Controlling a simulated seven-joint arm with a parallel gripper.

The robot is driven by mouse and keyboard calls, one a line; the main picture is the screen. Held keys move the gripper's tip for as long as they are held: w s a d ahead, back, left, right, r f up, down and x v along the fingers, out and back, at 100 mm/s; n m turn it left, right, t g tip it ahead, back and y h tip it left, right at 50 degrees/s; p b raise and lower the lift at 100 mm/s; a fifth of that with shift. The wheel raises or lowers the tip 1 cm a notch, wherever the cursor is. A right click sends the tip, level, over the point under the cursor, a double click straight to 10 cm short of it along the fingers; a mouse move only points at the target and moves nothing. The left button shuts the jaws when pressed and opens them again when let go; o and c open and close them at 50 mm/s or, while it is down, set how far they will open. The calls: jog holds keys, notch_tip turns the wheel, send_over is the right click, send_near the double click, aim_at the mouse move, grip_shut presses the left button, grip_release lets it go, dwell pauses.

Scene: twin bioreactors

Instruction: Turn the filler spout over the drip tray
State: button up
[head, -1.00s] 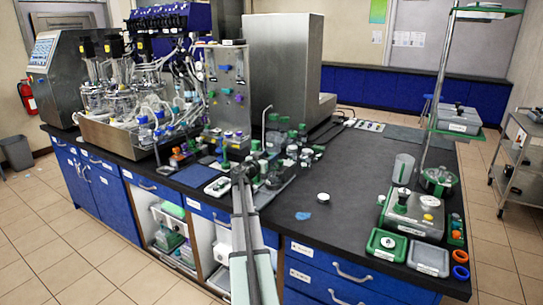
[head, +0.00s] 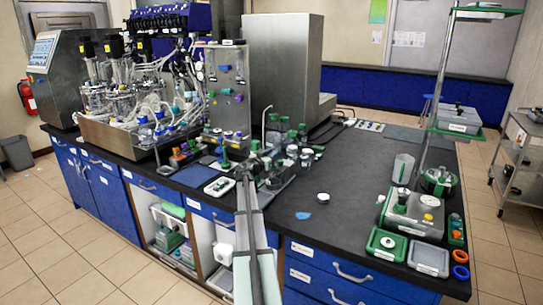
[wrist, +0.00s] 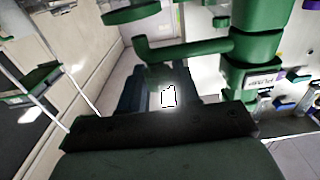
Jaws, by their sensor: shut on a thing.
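The green filler spout (wrist: 190,48) crosses the upper middle of the wrist view as a bent bar, joined at its right to a thick green body (wrist: 255,50). My gripper (wrist: 160,85) points at the bar from below and is shut on it; the exact contact is hard to see. In the head view my gripper (head: 244,172) is at the bottle cluster in the middle of the bench, and the spout is too small to make out clearly. I cannot single out the drip tray for certain. A small white tray (head: 211,190) lies just left of my gripper.
Bottles with green and white caps (head: 292,150) crowd close right of my gripper. A steel cabinet (head: 282,75) and tubed vessels (head: 105,90) stand behind. The dark bench top (head: 345,180) is mostly clear to the right, with a white lid (head: 323,197) on it.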

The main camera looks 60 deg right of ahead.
grip_shut()
jog(key=shift+a, duration=0.1)
jog(key=w+a+m+g+y, duration=0.5)
jog(key=m+g+y, duration=0.6)
jog(key=g, duration=0.5)
jog(key=shift+a+m+g, duration=0.3)
jog(key=shift+a+m, duration=0.8)
jog(key=shift+m, duration=0.1)
